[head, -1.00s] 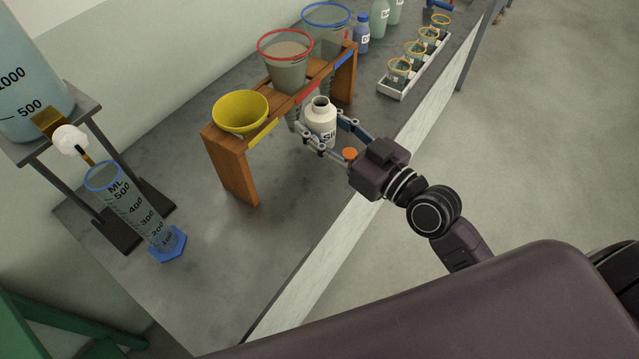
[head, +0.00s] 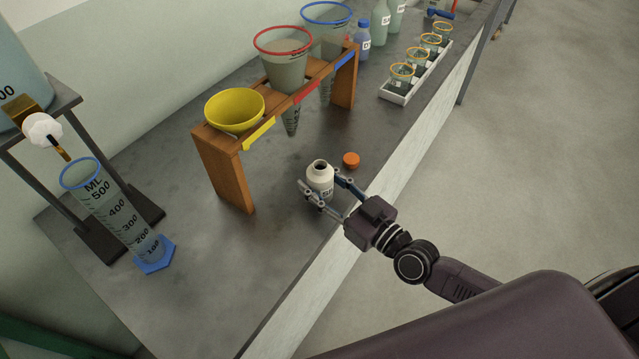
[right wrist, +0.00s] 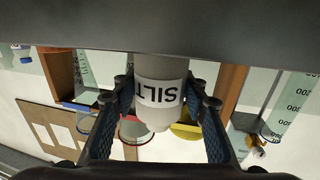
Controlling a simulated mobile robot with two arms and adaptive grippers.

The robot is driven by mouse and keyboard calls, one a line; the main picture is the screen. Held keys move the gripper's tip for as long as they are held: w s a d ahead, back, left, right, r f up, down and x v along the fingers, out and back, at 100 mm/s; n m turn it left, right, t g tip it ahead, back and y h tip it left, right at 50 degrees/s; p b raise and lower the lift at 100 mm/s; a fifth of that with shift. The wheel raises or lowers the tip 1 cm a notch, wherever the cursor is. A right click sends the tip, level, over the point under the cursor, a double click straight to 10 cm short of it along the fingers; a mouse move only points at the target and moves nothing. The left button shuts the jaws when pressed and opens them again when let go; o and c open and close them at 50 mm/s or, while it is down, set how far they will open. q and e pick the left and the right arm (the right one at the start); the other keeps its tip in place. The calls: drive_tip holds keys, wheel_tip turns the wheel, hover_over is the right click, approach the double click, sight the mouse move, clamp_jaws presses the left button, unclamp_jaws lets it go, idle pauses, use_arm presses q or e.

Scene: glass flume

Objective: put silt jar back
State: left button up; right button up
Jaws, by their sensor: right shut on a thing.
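The silt jar (head: 319,178) is white, open-topped and upright at the bench's front edge. My right gripper (head: 324,192) is shut on it, one finger on each side. In the right wrist view the jar (right wrist: 160,95) appears upside down with its SILT label between the fingers (right wrist: 160,103). I cannot tell whether its base touches the bench. An orange cap (head: 351,160) lies on the bench behind and to the right of the jar. My left gripper does not show.
A wooden rack (head: 228,172) holds yellow (head: 235,109), red-rimmed (head: 284,62) and blue-rimmed cones behind the jar. A graduated cylinder (head: 115,215) stands at left. A white tray (head: 398,96) of small beakers stands at the back right. The bench left of the jar is clear.

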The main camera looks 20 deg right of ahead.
drive_tip(key=shift+f, duration=0.1)
drive_tip(key=o, duration=1.2)
drive_tip(key=shift+o, duration=0.2)
drive_tip(key=shift+r, duration=0.2)
drive_tip(key=b+v, duration=0.1)
drive_tip(key=v, duration=1.1)
